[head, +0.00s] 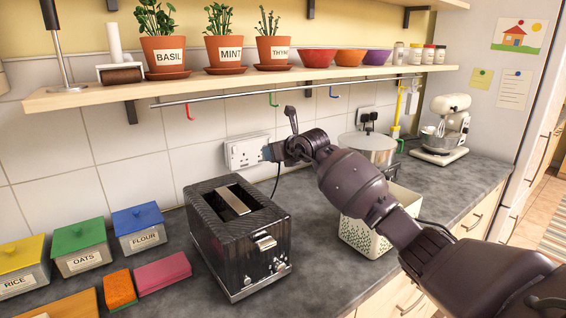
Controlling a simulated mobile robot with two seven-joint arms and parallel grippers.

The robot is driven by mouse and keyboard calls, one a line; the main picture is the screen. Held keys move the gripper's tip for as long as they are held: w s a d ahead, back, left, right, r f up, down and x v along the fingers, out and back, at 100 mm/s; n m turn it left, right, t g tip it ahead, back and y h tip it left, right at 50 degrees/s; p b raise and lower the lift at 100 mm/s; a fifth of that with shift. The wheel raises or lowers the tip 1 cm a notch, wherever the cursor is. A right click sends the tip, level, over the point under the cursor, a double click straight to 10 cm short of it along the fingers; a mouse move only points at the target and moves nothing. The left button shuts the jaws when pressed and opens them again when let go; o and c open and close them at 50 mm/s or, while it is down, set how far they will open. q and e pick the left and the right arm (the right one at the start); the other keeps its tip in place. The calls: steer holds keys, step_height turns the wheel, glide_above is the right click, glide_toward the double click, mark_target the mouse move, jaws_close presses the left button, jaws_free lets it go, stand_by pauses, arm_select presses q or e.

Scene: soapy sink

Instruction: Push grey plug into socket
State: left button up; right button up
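The white wall socket (248,152) is on the tiled wall behind the toaster, with its left outlets uncovered. My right gripper (277,150) is at the socket's right end, with the arm reaching in from the right. A small grey-blue piece (267,153), which looks like the grey plug, shows between the gripper and the socket. A black cord (277,181) hangs below it towards the toaster (238,238). The wrist hides the fingertips and most of the plug, so I cannot tell whether the plug is gripped or how far in it is. My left gripper is not in view.
A shelf (240,80) with potted herbs and a hook rail (285,93) run above the socket. A pot (367,148) and a white perforated container (372,235) stand right of the toaster, close to my arm. Storage tins (80,248) stand at the left.

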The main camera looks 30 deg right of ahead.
arm_select(q)
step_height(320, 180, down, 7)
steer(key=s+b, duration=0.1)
steer(key=b, duration=0.4)
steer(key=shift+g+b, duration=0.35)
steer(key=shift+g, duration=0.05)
arm_select(e)
steer(key=w+a+f, duration=0.1)
steer(key=w+f, duration=0.4)
steer(key=f, duration=0.1)
steer(key=shift+w+a+f, duration=0.15)
steer(key=shift+f, duration=0.25)
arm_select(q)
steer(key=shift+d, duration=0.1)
arm_select(e)
steer(key=shift+r, duration=0.1)
arm_select(q)
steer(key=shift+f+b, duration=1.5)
steer(key=shift+b, duration=0.05)
arm_select(e)
steer(key=shift+w+a, duration=0.15)
steer(key=shift+w, duration=1.3)
steer(key=shift+w+a, duration=0.1)
steer(key=shift+w, duration=1.3)
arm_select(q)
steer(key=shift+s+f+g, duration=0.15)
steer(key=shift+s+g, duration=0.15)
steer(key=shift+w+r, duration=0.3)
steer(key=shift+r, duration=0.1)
